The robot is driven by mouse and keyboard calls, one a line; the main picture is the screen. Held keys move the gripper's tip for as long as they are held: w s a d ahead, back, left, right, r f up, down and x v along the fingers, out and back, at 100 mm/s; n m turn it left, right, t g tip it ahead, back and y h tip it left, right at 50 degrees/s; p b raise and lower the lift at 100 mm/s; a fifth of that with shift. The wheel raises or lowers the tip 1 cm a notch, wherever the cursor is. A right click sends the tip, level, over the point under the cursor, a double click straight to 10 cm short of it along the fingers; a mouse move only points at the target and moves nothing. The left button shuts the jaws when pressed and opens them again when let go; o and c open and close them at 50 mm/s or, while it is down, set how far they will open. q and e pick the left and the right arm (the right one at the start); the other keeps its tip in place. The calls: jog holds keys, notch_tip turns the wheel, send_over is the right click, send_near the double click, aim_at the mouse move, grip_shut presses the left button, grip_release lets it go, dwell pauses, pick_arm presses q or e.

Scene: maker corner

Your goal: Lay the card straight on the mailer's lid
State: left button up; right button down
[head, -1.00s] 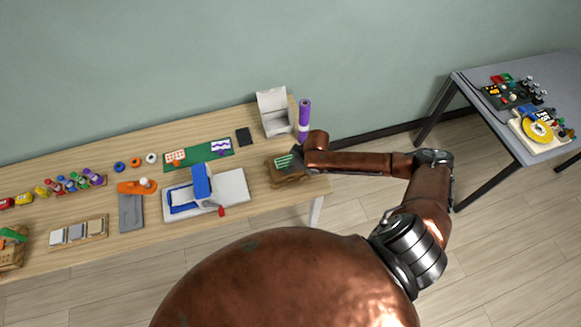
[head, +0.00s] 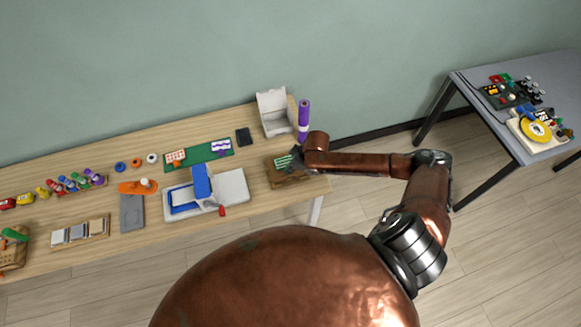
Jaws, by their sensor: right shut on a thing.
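A small card with green and white stripes (head: 283,162) shows at the right end of the wooden bench, over a flat brown box that looks like the mailer (head: 280,180). My right gripper (head: 292,163) reaches in from the right and is shut on the card at its right side. The fingers are small and dark here and partly hide the card and the box. Whether the card touches the lid I cannot tell. My left gripper is out of view.
A pale open bin (head: 273,112) and an upright purple roll (head: 304,116) stand behind the box. A blue and white press (head: 202,185) lies to its left. The bench's (head: 250,211) right edge is close by.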

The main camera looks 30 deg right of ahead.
dwell(0.3)
jog(key=shift+p, duration=0.5)
jog(key=shift+f, duration=0.45)
dwell(0.3)
jog(key=c, duration=1.8)
grip_release()
jog(key=v, duration=1.2)
